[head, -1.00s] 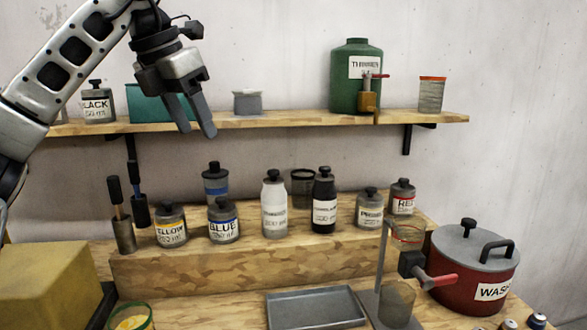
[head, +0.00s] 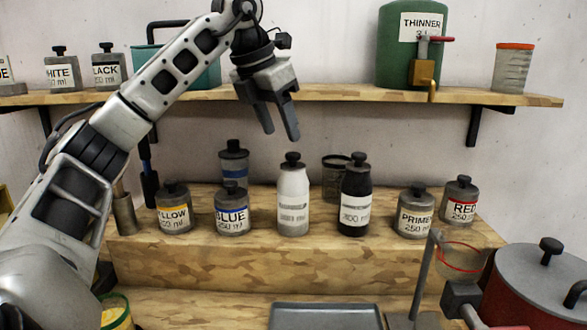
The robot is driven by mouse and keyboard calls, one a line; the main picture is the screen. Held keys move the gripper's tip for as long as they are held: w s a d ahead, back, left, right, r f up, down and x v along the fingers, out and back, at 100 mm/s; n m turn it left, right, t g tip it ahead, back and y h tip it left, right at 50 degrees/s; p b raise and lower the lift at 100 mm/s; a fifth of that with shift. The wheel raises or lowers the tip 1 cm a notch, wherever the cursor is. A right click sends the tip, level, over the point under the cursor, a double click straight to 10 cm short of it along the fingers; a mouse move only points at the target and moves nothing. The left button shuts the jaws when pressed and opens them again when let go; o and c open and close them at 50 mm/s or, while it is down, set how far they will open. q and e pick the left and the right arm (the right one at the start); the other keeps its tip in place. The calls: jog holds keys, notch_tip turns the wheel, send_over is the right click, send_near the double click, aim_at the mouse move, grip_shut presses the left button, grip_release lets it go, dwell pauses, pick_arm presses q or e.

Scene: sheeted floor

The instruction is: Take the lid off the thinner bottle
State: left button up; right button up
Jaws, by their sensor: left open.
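A white bottle (head: 293,205) with a black lid (head: 292,160) stands upright on the wooden riser. Its label is too blurred to read. A black bottle (head: 355,205) with a black lid stands to its right, its label also unclear. A green drum (head: 395,55) labelled THINNER, with a brass tap, stands on the upper shelf. My left gripper (head: 280,135) points down, open and empty, in the picture just above and slightly left of the white bottle's lid, apart from it. My right gripper is out of view.
Yellow (head: 173,212), blue (head: 231,215), primer (head: 414,215) and red (head: 460,205) jars share the riser (head: 290,262). A blue-banded bottle (head: 233,165) and dark cup (head: 335,185) stand behind. The upper shelf (head: 330,93) runs behind my gripper. A stand (head: 425,275) and pot (head: 535,285) are front right.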

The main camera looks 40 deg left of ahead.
aim_at(293, 153)
pick_arm(q)
jog(key=shift+w+p+x, duration=0.2)
jog(key=shift+x, duration=1.3)
jog(key=shift+w+p+x, duration=0.2)
jog(key=shift+w+x, duration=0.05)
jog(key=shift+x, duration=1.25)
jog(key=shift+r, duration=0.25)
jog(key=c, duration=1.1)
